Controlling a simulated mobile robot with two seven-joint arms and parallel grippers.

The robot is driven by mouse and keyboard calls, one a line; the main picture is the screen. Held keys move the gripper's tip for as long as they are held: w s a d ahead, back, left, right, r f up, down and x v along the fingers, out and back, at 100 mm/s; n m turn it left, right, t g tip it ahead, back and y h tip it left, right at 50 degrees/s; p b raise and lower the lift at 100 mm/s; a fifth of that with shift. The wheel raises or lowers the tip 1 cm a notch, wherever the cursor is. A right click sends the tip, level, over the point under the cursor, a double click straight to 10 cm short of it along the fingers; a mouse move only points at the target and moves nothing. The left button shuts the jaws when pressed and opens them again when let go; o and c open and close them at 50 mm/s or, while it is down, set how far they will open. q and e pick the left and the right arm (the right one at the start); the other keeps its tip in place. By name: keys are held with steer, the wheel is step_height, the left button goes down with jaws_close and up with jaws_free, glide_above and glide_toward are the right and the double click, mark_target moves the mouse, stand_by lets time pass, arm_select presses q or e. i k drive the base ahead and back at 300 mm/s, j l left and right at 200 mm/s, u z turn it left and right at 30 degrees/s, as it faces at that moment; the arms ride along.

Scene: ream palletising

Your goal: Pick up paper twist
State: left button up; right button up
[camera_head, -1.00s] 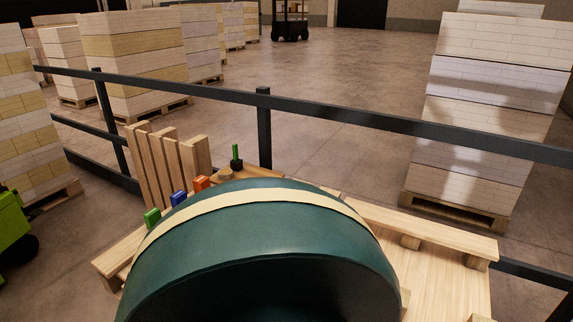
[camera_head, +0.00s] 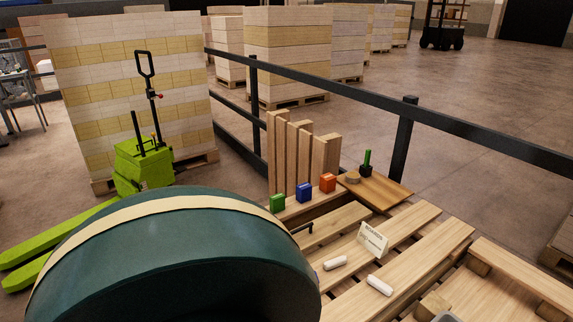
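Two small white rolls lie apart on the slats of a wooden pallet bench, a left one (camera_head: 334,263) and a right one (camera_head: 379,286). They could be paper twists, but I cannot tell from here. A folded white card (camera_head: 373,240) with print too small to read stands just behind them. Neither of my grippers is in view. A grey piece (camera_head: 447,317) at the bottom edge is cut off and I cannot tell what it is.
A brown board (camera_head: 384,193) holds a small dark upright item. A black railing (camera_head: 480,133) runs behind. A green pallet jack (camera_head: 144,165) and stacked reams (camera_head: 90,95) are at left.

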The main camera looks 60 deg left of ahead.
mark_target(332, 264)
steer(key=u, duration=1.7)
steer(key=i+j, duration=0.2)
steer(key=j, duration=0.2)
steer(key=i+j+z, duration=0.1)
steer(key=j, duration=0.25)
steer(key=i+j, duration=0.3)
steer(key=j+z, duration=0.05)
steer(key=j, duration=0.05)
